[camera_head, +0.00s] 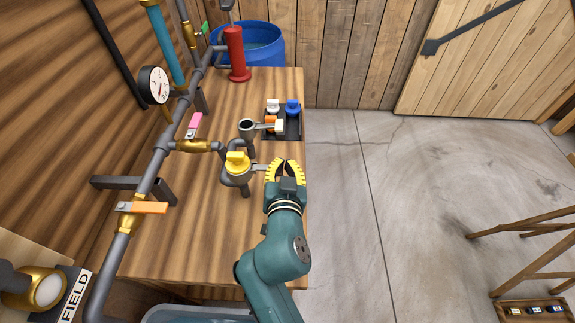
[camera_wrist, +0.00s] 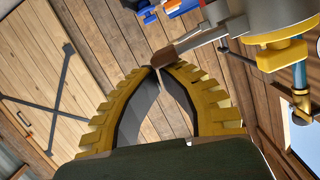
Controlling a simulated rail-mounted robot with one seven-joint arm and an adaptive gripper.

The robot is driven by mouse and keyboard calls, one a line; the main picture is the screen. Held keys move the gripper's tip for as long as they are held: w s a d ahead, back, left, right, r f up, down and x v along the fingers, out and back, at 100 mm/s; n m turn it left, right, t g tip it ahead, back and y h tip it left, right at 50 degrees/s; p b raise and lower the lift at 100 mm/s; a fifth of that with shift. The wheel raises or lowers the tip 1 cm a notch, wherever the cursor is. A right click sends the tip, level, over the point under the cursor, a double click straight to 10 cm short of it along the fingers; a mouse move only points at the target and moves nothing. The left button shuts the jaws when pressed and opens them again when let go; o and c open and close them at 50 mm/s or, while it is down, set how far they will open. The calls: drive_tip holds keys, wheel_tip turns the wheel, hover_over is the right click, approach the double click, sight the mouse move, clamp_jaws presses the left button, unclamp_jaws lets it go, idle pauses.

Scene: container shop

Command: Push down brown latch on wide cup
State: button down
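A red cylinder (camera_head: 236,56) and a blue barrel (camera_head: 268,48) are farther back. Pipes with valves (camera_head: 197,146) run along the left.

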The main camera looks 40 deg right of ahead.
wheel_tip(320, 180, down, 5)
drive_tip(key=m+t+b, duration=0.1)
drive_tip(key=m+b, duration=0.1)
drive_tip(key=b, duration=0.2)
drive_tip(key=m+t+y+b, duration=0.1)
drive_tip(key=m+b, duration=0.2)
drive_tip(key=b, duration=0.1)
drive_tip(key=shift+m, duration=0.3)
drive_tip(key=shift+w+a+f+m+t+b, duration=0.2)
drive_tip(key=shift+f+m+b, duration=0.1)
drive_tip(key=shift+m+b, duration=0.2)
drive_tip(key=shift+w+a+f+m+t+b, duration=0.15)
drive_tip(key=shift+f+m+b, duration=0.1)
drive_tip(key=shift+m+b, duration=0.25)
drive_tip(key=shift+w+a+f+b, duration=0.1)
drive_tip(key=shift+f+b, duration=0.15)
drive_tip(key=shift+b, duration=0.2)
drive_tip(key=shift+d+r+p, duration=0.2)
drive_tip(key=shift+r+p, duration=0.3)
drive_tip(key=shift+p, duration=0.05)
drive_tip(key=s+a+r+p, duration=0.1)
drive_tip(key=s+p, duration=0.1)
drive_tip(key=s, duration=0.3)
drive_tip(key=s+a+r+p, duration=0.2)
drive_tip(key=s+p, duration=0.1)
drive_tip(key=s, duration=0.2)
drive_tip(key=shift+s+a, duration=0.3)
